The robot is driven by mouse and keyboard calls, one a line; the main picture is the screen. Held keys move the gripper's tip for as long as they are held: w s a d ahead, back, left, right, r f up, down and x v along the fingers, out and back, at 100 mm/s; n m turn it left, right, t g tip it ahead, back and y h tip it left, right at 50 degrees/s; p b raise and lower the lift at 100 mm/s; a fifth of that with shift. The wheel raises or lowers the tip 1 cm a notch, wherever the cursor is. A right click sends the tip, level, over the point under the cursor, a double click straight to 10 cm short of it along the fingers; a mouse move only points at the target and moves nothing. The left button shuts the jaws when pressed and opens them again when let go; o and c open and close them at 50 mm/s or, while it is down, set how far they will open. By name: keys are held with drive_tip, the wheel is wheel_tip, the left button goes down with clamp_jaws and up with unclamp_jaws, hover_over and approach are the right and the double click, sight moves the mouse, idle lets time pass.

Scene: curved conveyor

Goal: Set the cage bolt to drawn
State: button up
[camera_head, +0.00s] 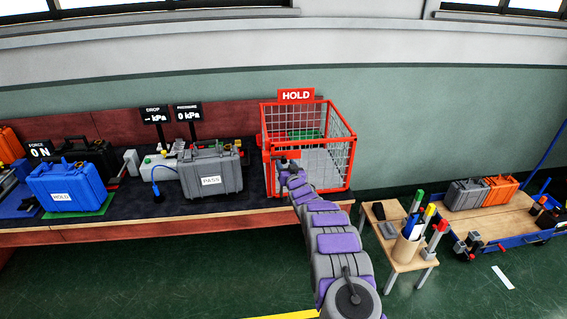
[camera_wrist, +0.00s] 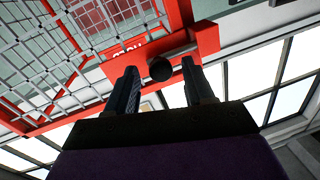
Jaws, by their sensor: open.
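The red cage (camera_head: 342,187) with grey mesh and a red HOLD sign (camera_head: 296,96) stands at the right end of the bench. My arm reaches to its front left, and my gripper (camera_head: 285,163) is by the front frame. In the wrist view, my gripper (camera_wrist: 160,83) is open, one finger on each side of a dark round knob (camera_wrist: 160,69). The knob sits in front of a red part of the cage (camera_wrist: 208,39); it looks like the bolt's knob. I cannot tell whether the fingers touch it, or the bolt's position.
On the bench (camera_head: 200,207) left of the cage are a grey case (camera_head: 210,170) marked PASS and a blue case (camera_head: 68,187) marked HOLD. A small wooden table (camera_head: 385,250) and a cart (camera_head: 500,212) with cases stand to the right. Green floor shows in front.

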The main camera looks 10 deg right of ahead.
sight(284, 162)
drive_tip(key=shift+w+a+b, duration=0.2)
drive_tip(key=shift+w+b, duration=0.2)
drive_tip(key=shift+w, duration=1.1)
drive_tip(key=shift+r, duration=0.1)
clamp_jaws()
